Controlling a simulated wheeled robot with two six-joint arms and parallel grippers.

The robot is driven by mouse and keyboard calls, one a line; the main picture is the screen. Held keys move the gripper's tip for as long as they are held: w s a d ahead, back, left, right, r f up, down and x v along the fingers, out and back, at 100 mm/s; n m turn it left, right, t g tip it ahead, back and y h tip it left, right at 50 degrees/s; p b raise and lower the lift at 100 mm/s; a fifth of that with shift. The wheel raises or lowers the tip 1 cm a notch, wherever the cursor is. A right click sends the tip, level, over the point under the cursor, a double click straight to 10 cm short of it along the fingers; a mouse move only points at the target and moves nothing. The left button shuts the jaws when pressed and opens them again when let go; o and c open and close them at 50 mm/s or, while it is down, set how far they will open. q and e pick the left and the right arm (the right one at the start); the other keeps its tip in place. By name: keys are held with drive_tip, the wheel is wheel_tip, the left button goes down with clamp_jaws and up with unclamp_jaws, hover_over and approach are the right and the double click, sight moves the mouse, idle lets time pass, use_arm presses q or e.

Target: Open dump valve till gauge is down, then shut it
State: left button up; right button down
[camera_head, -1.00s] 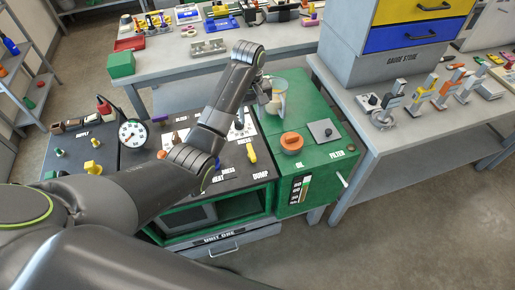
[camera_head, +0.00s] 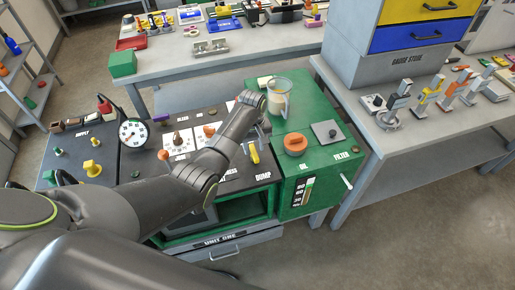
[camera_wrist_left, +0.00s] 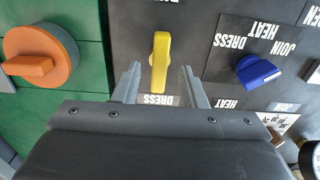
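The yellow dump valve handle (camera_head: 254,154) stands on the dark panel beside the DUMP label. In the left wrist view the yellow handle (camera_wrist_left: 160,60) lies lengthwise up the picture. My left gripper (camera_wrist_left: 161,76) is open, with one finger on each side of the handle's lower part; no contact shows. In the head view my left gripper (camera_head: 263,126) is mostly hidden behind its own wrist. The round white gauge (camera_head: 133,132) faces up at the panel's left; its needle is too small to read surely. My right gripper is not in view.
A blue knob (camera_wrist_left: 258,72) sits right of the handle in the wrist view. An orange cap (camera_head: 295,144) and a clear jug (camera_head: 279,97) are on the green cabinet (camera_head: 319,100). A yellow supply knob (camera_head: 92,168) is at the left.

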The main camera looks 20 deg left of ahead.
use_arm(q)
drive_tip(key=shift+f, duration=0.9)
clamp_jaws()
drive_tip(key=shift+r, duration=0.1)
